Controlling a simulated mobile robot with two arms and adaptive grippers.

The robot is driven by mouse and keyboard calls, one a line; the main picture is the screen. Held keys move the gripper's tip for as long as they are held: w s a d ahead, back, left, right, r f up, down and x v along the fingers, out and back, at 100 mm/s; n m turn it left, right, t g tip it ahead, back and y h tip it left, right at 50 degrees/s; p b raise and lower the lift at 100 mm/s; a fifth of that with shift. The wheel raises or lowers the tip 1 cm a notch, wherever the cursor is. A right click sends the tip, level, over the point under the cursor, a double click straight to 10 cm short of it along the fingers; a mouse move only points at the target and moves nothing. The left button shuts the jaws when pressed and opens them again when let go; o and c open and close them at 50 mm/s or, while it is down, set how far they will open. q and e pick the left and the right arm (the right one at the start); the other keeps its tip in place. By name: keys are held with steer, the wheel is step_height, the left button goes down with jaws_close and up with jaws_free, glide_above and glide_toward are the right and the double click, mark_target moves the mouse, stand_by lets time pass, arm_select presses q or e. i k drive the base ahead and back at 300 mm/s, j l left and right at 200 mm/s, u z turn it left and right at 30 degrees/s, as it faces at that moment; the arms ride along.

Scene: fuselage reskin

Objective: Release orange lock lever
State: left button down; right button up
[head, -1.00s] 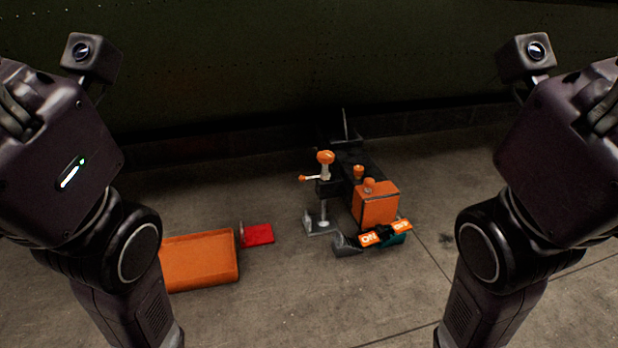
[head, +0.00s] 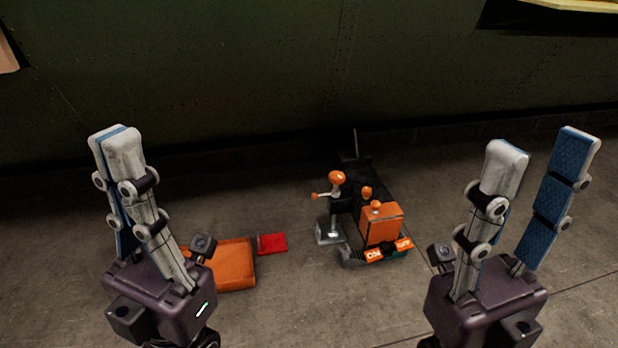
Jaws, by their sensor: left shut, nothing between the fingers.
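A dark machine with an orange box (head: 381,228) on it stands on the floor, right of centre. An orange ON/OFF bar (head: 388,252) sits low on its near face. On its left is an upright post with a round orange knob (head: 337,177) and a thin side handle with an orange tip (head: 316,196). Small orange knobs (head: 366,193) stand on top. I cannot tell which orange part is the lock lever. My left gripper (head: 117,142) is shut and empty, left of the machine. My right gripper (head: 542,150) is open and empty, right of it. Neither touches the machine.
An orange tray or case (head: 228,266) lies on the floor behind my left gripper, partly hidden. A red flat piece (head: 272,243) lies next to it. A dark green riveted wall (head: 260,80) rises behind. Floor between the grippers in front of the machine is clear.

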mark_target(314, 196)
steer(key=i+j, duration=1.1)
steer(key=i+z, duration=0.1)
steer(key=z, duration=1.05)
steer(key=i+l, duration=0.4)
